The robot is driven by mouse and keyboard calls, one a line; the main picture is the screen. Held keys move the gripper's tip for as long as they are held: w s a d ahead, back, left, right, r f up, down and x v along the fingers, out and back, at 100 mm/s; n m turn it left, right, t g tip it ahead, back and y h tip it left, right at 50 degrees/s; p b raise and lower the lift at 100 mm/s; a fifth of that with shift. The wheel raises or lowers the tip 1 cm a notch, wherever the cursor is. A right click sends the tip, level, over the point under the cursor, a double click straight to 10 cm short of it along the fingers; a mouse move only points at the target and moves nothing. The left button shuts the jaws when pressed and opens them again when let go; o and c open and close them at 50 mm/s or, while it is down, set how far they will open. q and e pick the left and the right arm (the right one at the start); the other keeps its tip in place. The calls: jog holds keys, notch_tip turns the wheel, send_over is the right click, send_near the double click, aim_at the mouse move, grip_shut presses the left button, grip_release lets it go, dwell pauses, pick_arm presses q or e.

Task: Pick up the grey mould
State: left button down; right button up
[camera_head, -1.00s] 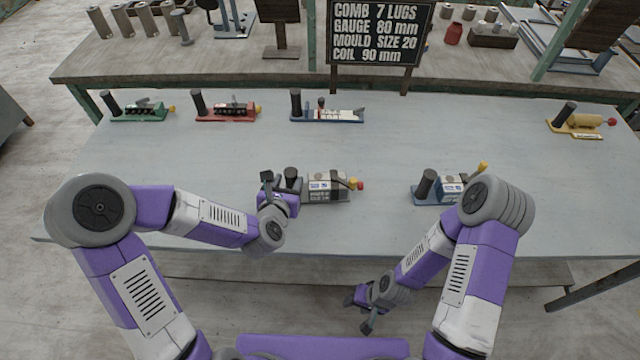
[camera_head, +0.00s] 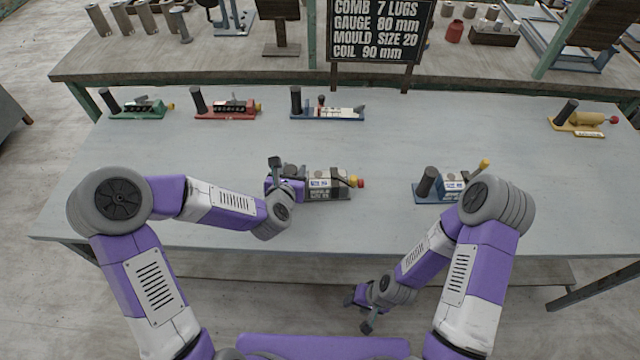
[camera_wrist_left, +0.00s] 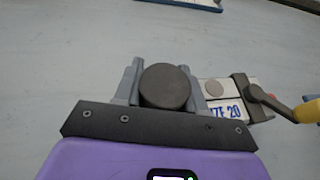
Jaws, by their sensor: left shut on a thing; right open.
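The grey mould (camera_head: 327,183) stands on the near middle of the table, with a white label, a dark cylindrical handle at its left end and a yellow and red knob at its right. In the left wrist view its black round handle top (camera_wrist_left: 165,87) sits between the two fingers, and part of a label reading "20" shows. My left gripper (camera_head: 280,177) is shut on that handle, which it mostly hides in the head view. The mould appears to rest on the table. My right gripper (camera_head: 358,310) is open and empty, low in front of the table's near edge.
A blue tool (camera_head: 428,190) stands to the right near my right arm. Green (camera_head: 140,110), red (camera_head: 228,108) and blue-white (camera_head: 328,112) tools line the back, a yellow one (camera_head: 583,122) the far right. A lettered board (camera_head: 380,30) stands behind.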

pick_arm(q)
jog(key=shift+r, duration=0.15)
notch_tip(320, 180, up, 10)
jog(key=f+p, duration=0.1)
jog(key=p, duration=0.2)
jog(key=shift+f+b, duration=2.85)
jog(key=shift+b, duration=0.85)
jog(key=shift+f, duration=0.1)
jog(key=shift+f+b, duration=0.75)
jog(key=shift+b, duration=0.3)
jog(key=shift+f, duration=0.7)
jog(key=shift+f, duration=0.25)
